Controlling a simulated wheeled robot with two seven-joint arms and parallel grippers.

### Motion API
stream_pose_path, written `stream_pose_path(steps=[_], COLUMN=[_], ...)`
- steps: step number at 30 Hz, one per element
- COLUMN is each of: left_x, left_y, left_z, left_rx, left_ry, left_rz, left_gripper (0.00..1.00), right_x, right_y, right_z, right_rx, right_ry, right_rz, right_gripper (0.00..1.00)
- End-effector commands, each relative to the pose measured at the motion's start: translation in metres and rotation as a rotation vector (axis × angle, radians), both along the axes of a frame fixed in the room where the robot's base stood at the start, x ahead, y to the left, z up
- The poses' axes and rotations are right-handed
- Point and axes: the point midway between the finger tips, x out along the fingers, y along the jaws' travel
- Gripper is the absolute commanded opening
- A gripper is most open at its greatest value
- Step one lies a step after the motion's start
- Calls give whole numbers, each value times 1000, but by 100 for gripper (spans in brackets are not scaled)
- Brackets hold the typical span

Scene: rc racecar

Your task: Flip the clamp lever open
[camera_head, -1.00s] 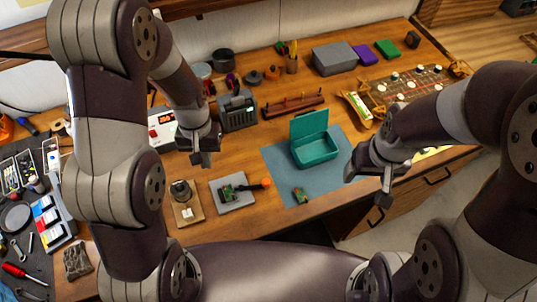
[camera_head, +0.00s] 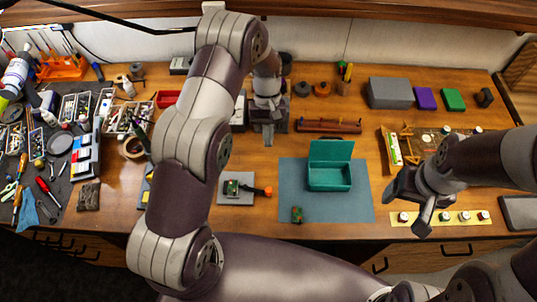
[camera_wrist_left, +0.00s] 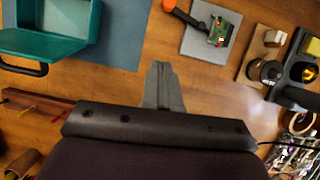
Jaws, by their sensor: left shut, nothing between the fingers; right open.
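The clamp is a grey plate (camera_head: 236,199) bearing a small green circuit board (camera_head: 231,187). Its black lever ends in an orange knob (camera_head: 268,191) and extends right from the board, past the plate's edge. The wrist view shows the plate (camera_wrist_left: 203,43), the board (camera_wrist_left: 220,32) and the orange knob (camera_wrist_left: 169,5), partly cut by the top edge. My left gripper (camera_head: 268,139) is shut and empty, behind the clamp and apart from it. Its closed fingertips (camera_wrist_left: 160,70) point toward the lever side in the wrist view. My right gripper (camera_head: 415,212) is open and empty at the right.
An open teal box (camera_head: 330,184) and a second small green board (camera_head: 297,214) are on a blue mat (camera_head: 355,211), right of the clamp. A wooden rack (camera_head: 328,126) stands behind the box. Bare table lies between clamp and mat.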

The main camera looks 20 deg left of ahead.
Motion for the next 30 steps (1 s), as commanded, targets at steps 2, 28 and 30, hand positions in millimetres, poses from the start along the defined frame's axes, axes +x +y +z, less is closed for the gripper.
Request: stream_pose_path(steps=[2,28,30], left_x=[-4,-70,-69], left_y=[-1,-25,-25], left_z=[-23,-84,-84], left_rx=[0,1,1], left_ry=[1,-1,-1], left_rz=[0,0,0], left_gripper=[0,0,0], right_x=[0,0,0], right_y=[0,0,0], right_z=[-28,0,0], right_rx=[0,0,0], right_ry=[1,1,1], right_rz=[0,0,0], right_gripper=[75,75,75])
